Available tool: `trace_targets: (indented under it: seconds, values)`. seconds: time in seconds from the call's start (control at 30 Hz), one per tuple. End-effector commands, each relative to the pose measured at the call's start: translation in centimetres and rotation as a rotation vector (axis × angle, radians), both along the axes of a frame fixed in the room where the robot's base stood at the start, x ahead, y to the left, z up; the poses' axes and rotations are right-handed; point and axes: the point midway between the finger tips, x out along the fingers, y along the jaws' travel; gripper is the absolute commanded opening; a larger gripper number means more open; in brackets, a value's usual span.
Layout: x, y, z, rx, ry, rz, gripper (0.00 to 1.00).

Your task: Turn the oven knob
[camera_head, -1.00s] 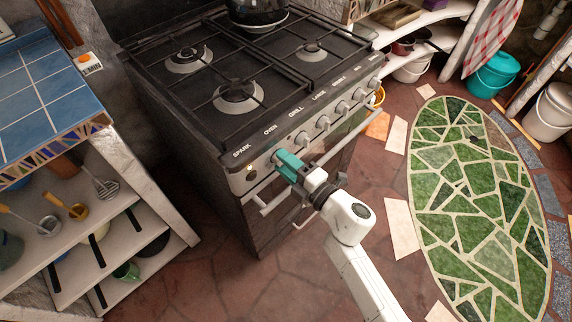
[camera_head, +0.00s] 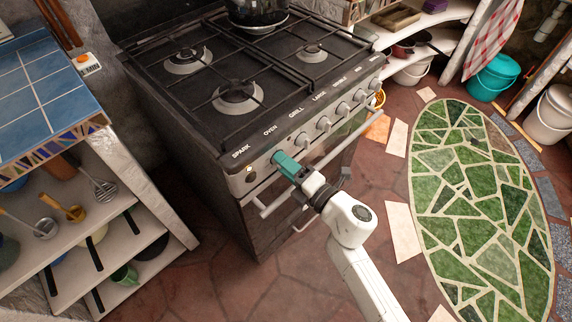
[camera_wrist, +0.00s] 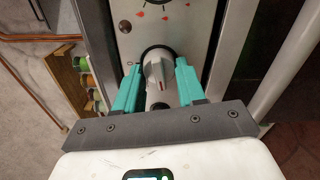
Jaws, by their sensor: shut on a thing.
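The oven knob (camera_wrist: 155,70) is a pale knob with a raised grip bar and a red mark, set in a dark ring on the stove's front panel. In the wrist view it sits between the two teal fingers of my gripper (camera_wrist: 157,82), which is shut on it. The bar leans slightly from straight up. In the head view my gripper (camera_head: 283,163) meets the panel below the "OVEN" label, and its fingers hide the knob.
Several other knobs (camera_head: 323,124) line the panel to the right. An oven handle rail (camera_head: 335,152) runs below them. A blue-tiled counter with shelves (camera_head: 140,190) stands at left. A green mosaic floor (camera_head: 470,190) lies clear at right.

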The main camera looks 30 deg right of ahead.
Motion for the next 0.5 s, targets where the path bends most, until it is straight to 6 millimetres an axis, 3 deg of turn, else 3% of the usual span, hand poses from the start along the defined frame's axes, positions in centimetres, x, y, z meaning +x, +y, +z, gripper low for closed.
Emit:
trace_targets:
  seconds: [0.07, 0.1, 0.33, 0.5]
  values:
    - [-0.08, 0.09, -0.17, 0.0, 0.004, 0.002, 0.09]
    - [-0.08, 0.09, -0.18, 0.0, 0.004, 0.002, 0.41]
    - [-0.04, 0.06, -0.1, 0.001, 0.002, 0.002, 0.63]
    - [-0.02, 0.03, -0.07, 0.001, 0.001, 0.001, 0.63]
